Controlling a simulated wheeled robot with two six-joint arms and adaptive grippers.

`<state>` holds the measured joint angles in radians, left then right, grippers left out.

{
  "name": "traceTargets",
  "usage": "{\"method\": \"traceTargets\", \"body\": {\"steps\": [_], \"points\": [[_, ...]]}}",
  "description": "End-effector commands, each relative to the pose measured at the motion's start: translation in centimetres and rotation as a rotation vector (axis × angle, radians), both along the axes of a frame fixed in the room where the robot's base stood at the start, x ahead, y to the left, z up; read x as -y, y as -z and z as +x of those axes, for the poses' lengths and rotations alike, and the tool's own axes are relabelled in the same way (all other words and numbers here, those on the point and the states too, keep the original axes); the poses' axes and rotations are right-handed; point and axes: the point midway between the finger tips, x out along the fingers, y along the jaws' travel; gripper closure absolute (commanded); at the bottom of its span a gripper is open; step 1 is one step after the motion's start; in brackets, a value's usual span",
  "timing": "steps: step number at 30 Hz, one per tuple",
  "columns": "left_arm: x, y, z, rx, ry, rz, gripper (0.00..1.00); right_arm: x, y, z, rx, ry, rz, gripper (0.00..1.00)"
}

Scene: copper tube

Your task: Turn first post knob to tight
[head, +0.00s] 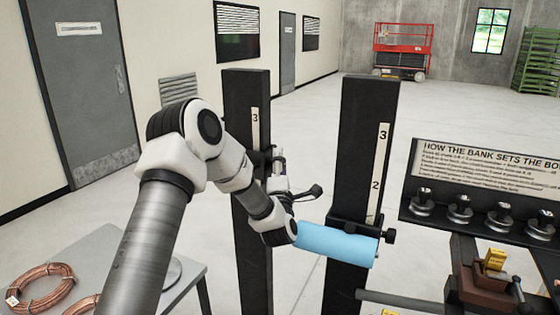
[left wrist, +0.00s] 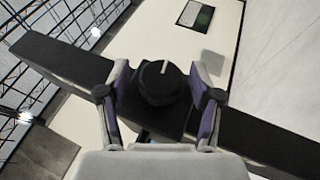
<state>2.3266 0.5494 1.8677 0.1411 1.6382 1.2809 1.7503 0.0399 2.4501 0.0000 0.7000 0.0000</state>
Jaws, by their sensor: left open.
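The near black post (head: 366,130) with a numbered scale carries a dark knob (head: 388,236) on its clamp. The other black post (head: 247,105) stands to its left. My left gripper (head: 278,165) is beside this left post, its fingers small and partly hidden in the head view. In the left wrist view a black knob (left wrist: 160,84) with a white mark line sits between the two spread fingers of my left gripper (left wrist: 161,100), on a dark post. The fingers are open on both sides of the knob; contact is unclear. My right gripper is out of view.
A sign panel with a row of metal knobs (head: 460,210) stands at right, above a brown fixture (head: 490,285). A grey table (head: 185,285) with copper coils (head: 38,285) is at lower left. Open floor lies behind.

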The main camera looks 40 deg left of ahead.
Motion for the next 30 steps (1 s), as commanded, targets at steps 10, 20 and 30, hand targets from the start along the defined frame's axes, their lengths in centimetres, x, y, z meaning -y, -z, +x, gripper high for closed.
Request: {"method": "traceTargets", "body": {"steps": [10,20,30], "points": [[0.0,0.1,0.0,-0.001,0.000,-0.001,0.96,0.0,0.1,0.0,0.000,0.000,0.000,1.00],[0.0,0.2,-0.1,-0.107,-0.001,-0.037,0.96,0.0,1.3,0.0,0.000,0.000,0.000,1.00],[0.0,0.2,-0.1,-0.138,0.000,-0.044,0.50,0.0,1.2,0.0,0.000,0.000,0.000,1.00]]}}
